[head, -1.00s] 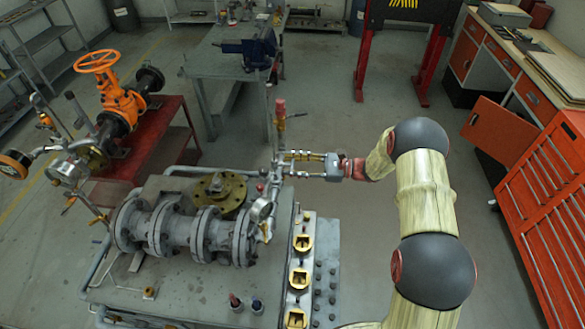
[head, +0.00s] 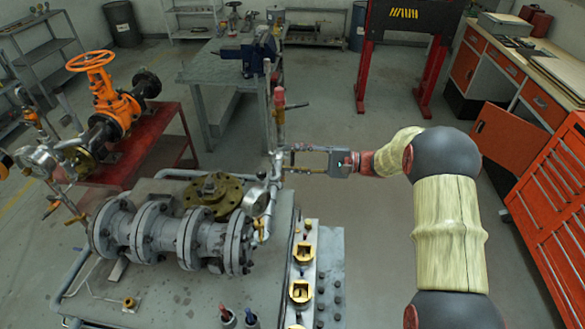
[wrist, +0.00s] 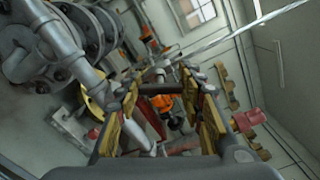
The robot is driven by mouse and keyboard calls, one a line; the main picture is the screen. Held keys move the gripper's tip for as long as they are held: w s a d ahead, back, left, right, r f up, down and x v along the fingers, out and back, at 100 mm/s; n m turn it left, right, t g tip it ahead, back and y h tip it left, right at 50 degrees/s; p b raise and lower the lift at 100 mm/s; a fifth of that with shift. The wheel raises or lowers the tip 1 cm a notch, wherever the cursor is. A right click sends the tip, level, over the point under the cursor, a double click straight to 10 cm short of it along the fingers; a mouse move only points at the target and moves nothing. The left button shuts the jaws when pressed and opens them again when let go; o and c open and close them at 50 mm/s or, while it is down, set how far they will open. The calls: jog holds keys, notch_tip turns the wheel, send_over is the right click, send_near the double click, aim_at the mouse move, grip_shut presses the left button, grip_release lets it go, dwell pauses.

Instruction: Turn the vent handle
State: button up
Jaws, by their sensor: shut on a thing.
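A thin upright pipe stack (head: 277,150) with a red-tipped top (head: 279,97) and a short side lever (head: 297,105) stands at the back right corner of the grey valve skid. My gripper (head: 284,160) reaches in from the right, level, with its fingers at this stack below the red top. In the wrist view my gripper (wrist: 160,80) has its two yellow-padded fingers apart on either side of a small pale fitting (wrist: 160,73). It is shut on the vent handle there, which is mostly hidden by the fingertips.
A pressure gauge (head: 256,202) sits just below left of my gripper, beside the flanged grey pipe (head: 165,232). An orange valve (head: 115,95) stands on a red table at left. A red tool cabinet (head: 550,185) is at right. Open floor lies behind my arm.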

jog(key=shift+f+n+b, duration=0.2)
jog(key=shift+n+b, duration=1.7)
jog(key=shift+b, duration=0.5)
jog(key=o, duration=1.2)
jog(key=shift+r, duration=0.1)
jog(key=shift+d, duration=0.1)
jog(key=s+d, duration=0.2)
jog(key=d, duration=0.9)
jog(key=shift+s+d, duration=0.15)
jog(key=shift+d, duration=0.15)
